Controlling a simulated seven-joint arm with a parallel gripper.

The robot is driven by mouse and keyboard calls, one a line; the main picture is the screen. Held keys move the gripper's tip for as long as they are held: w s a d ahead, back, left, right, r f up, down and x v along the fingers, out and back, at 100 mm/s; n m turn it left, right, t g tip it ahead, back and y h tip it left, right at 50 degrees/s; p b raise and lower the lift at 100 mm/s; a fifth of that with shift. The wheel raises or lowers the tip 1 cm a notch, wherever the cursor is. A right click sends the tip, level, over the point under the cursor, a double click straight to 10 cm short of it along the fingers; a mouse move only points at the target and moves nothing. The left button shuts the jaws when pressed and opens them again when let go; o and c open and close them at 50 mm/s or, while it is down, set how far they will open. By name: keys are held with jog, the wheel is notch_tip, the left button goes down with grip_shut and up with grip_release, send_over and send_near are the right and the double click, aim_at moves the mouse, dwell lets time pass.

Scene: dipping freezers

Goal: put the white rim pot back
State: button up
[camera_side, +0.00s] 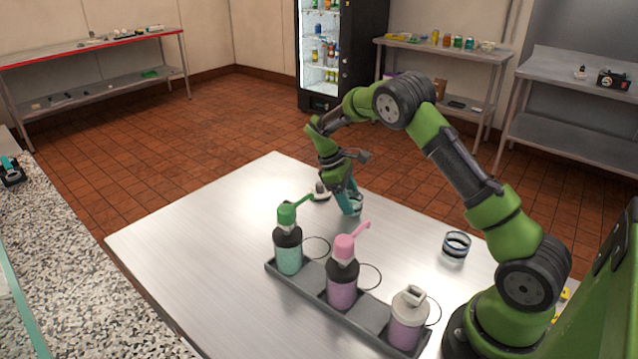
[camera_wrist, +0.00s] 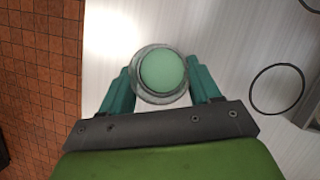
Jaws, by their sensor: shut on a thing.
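My gripper (camera_side: 350,200) reaches down over the metal table, its teal fingers on either side of a small round pot (camera_side: 357,206). In the wrist view the pot (camera_wrist: 163,72) sits between the fingers, with a pale grey rim and a mint-green round inside. The gripper is shut on it. The pot is at or just above the table; I cannot tell which. A second small glass pot with a dark blue and white rim (camera_side: 456,243) stands apart at the right, near my arm's base.
A grey rack (camera_side: 310,284) holds bottles with a green top (camera_side: 288,240), a pink top (camera_side: 343,275) and a white top (camera_side: 406,318); thin black rings stick out beside them. The table's left side is clear.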

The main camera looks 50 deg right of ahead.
jog(key=shift+f, duration=0.45)
jog(key=o, duration=1.2)
jog(key=shift+r, duration=0.1)
jog(key=shift+r, duration=1.45)
notch_tip(320, 180, up, 4)
jog(key=shift+f, duration=0.1)
